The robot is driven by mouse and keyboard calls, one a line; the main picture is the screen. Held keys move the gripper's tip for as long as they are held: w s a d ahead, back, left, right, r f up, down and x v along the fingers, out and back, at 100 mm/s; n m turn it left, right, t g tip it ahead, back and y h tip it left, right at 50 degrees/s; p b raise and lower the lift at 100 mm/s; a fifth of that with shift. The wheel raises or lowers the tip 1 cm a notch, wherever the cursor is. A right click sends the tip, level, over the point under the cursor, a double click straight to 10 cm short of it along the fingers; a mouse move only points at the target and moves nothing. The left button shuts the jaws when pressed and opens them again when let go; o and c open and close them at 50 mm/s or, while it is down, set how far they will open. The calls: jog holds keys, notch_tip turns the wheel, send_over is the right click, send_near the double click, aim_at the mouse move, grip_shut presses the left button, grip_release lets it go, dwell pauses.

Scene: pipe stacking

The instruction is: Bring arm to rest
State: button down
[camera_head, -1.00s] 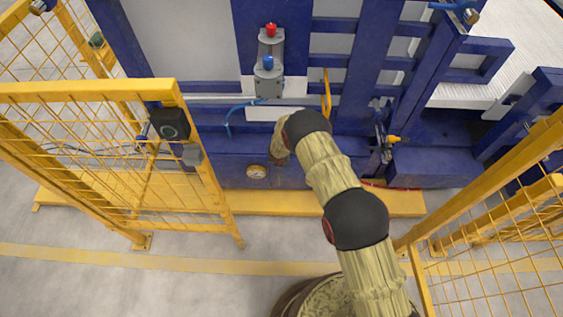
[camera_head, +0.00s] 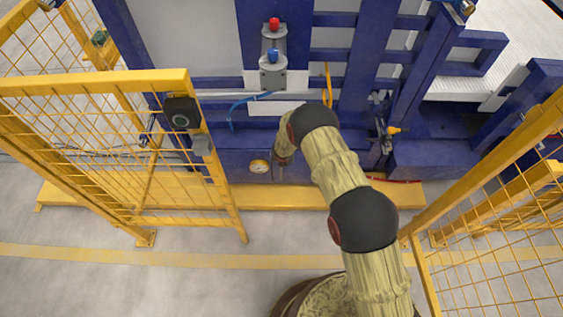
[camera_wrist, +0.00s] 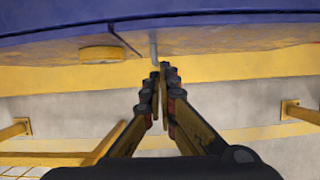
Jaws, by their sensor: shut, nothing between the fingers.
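My arm, yellowish with black joints, reaches up from the bottom of the head view toward the blue machine (camera_head: 232,165). Its end is mostly hidden behind the arm's last black joint in that view. In the wrist view my gripper (camera_wrist: 160,72) has its two fingers together, with nothing between them. The fingers point toward the lower edge of the blue machine, over the yellow base strip and grey floor. A thin grey rod shows just beyond the fingertips in the wrist view; I cannot tell whether they touch.
A yellow mesh fence (camera_head: 100,150) stands at the left and another yellow fence (camera_head: 490,210) at the right. The floor (camera_head: 200,285) in front is clear.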

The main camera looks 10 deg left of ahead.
jog(key=p+v, duration=0.1)
jog(key=v, duration=0.6)
jog(key=shift+s+p, duration=0.3)
jog(key=shift+p, duration=0.05)
